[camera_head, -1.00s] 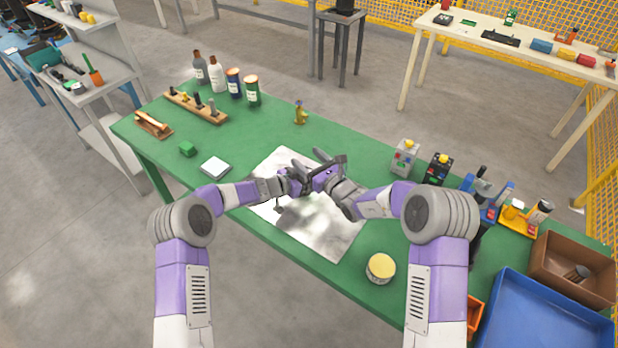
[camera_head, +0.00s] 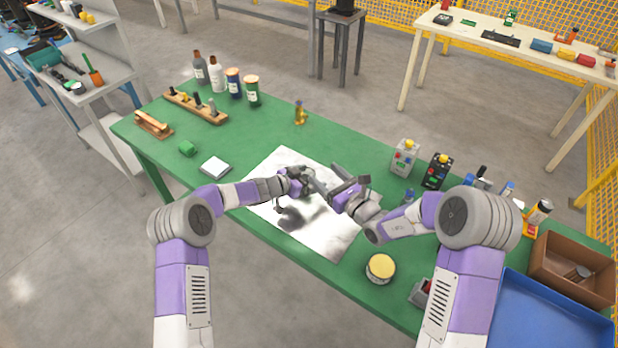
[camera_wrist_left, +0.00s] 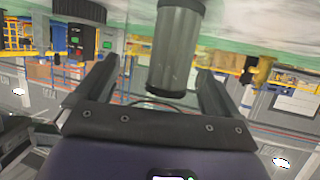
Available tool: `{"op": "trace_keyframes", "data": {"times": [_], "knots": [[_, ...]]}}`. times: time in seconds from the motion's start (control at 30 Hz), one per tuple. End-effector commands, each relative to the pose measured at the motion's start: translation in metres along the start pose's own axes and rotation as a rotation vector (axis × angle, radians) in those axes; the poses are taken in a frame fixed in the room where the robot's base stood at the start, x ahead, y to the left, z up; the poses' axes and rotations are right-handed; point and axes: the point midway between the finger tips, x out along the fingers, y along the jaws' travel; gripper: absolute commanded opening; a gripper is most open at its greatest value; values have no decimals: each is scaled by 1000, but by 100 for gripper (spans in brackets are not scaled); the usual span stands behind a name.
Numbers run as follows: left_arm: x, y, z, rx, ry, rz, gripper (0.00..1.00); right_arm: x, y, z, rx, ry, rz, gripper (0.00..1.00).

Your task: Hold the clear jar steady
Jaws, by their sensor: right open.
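My left gripper (camera_head: 308,184) is over the pale sheet at the middle of the green table. In the left wrist view its two fingers stand apart, with a thin curved rim of the clear jar (camera_wrist_left: 165,102) between them. The see-through wall is hard to make out. A grey cylinder (camera_wrist_left: 176,50) shows between the fingers too; I cannot tell whether it is inside or behind the jar. In the head view the jar is hidden or too faint. My right gripper (camera_head: 350,187) is open, just right of the left one and apart from it.
A yellow-lidded tin (camera_head: 380,267) stands near the front edge. Two control boxes (camera_head: 404,158) stand to the right. A blue tray (camera_head: 535,315) and brown bin (camera_head: 560,255) are at the right end.

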Motion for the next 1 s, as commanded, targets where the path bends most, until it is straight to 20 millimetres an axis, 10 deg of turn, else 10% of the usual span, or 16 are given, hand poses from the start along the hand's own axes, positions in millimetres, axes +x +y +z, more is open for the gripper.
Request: {"op": "trace_keyframes", "data": {"times": [0.37,1.0], "knots": [[-8,-1,0,0,0,-1,100,0,0,0,0,0,0,73],[-115,0,0,1,0,-1,100,0,0,0,0,0,0,73]]}}
